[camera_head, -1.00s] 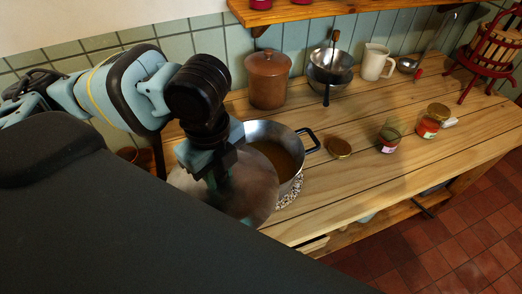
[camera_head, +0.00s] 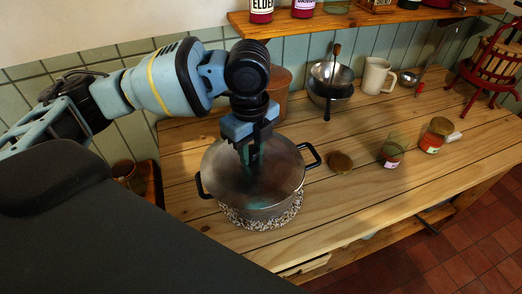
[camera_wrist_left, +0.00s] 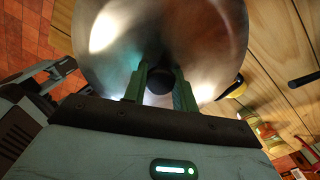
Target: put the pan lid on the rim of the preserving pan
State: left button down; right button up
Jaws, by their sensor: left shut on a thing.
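The steel pan lid (camera_head: 222,168) covers the opening of the preserving pan (camera_head: 278,206) in the head view. The pan stands on a speckled mat, its two dark handles sticking out left and right. My left gripper (camera_head: 248,150) points down over the middle of the lid and is shut on its knob. In the left wrist view the gripper (camera_wrist_left: 160,85) has the dark knob between its fingers, with the lid (camera_wrist_left: 205,45) beyond. I cannot tell whether the lid touches the rim all round. My right gripper is not in view.
The speckled mat (camera_head: 290,216) lies on the pine worktop (camera_head: 350,205). A brown crock (camera_head: 280,88), bowls (camera_head: 333,75) and a cream mug (camera_head: 375,76) stand behind.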

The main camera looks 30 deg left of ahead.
pick_arm(q)
jog(key=shift+w+d+f, duration=0.1)
jog(key=shift+w, duration=1.4)
notch_tip(320, 180, down, 4)
jog(key=shift+w+r, duration=0.15)
jog(key=shift+r, duration=0.1)
jog(key=c, duration=1.1)
grip_release()
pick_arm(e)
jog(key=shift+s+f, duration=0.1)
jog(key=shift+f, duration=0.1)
pick_arm(q)
notch_tip(320, 180, up, 12)
jog(key=shift+p, duration=0.35)
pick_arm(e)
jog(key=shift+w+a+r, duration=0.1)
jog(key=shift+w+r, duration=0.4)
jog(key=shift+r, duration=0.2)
pick_arm(q)
jog(key=shift+f, duration=0.1)
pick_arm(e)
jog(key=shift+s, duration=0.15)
